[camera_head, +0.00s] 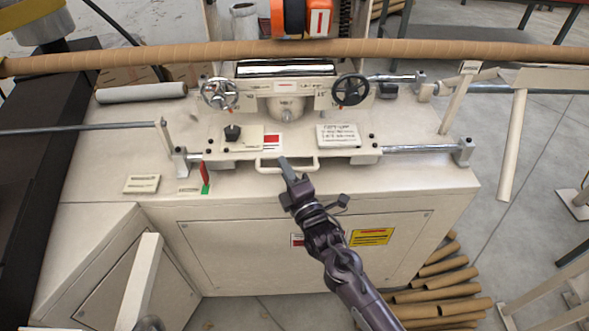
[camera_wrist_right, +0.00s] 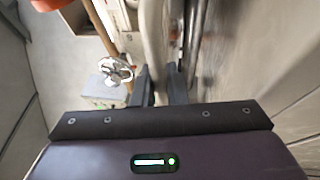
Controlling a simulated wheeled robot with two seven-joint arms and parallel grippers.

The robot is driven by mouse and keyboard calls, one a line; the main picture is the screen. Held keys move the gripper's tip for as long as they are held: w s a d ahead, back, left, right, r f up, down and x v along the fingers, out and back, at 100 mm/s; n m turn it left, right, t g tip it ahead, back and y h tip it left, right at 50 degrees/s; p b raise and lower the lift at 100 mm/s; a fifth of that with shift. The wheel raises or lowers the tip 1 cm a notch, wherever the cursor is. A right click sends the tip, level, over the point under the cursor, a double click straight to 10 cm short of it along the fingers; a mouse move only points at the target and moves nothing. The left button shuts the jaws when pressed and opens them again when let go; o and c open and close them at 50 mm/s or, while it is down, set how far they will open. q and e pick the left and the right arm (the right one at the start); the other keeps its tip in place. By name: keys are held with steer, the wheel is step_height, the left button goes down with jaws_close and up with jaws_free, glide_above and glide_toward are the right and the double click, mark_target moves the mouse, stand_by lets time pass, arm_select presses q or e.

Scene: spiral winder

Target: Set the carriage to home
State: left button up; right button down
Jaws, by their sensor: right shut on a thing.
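The carriage (camera_head: 240,154) is a cream plate on a round rail (camera_head: 415,149), with a small black knob, a white label block and two handwheels above it. A pale loop handle (camera_head: 310,165) runs along its front edge. My right gripper (camera_head: 284,165) is shut on the handle, near its middle. In the right wrist view its fingers (camera_wrist_right: 161,86) are close together, and the grip itself is hard to make out. A red pointer (camera_head: 204,172) stands at the carriage's left end, just above a green mark (camera_head: 205,189) on the bench. My left gripper is out of view.
A long brown cardboard tube (camera_head: 420,51) crosses above the carriage. Rail end blocks stand at left (camera_head: 180,160) and right (camera_head: 463,152), with bare rail showing mostly on the right. Loose brown tubes (camera_head: 445,290) lie on the floor at lower right.

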stand_by(0.3)
steer(key=c, duration=1.5)
jaws_free()
steer(key=shift+a, duration=0.1)
steer(key=shift+o, duration=0.2)
steer(key=v, duration=0.7)
steer(key=shift+s+b, duration=0.35)
steer(key=shift+f, duration=0.15)
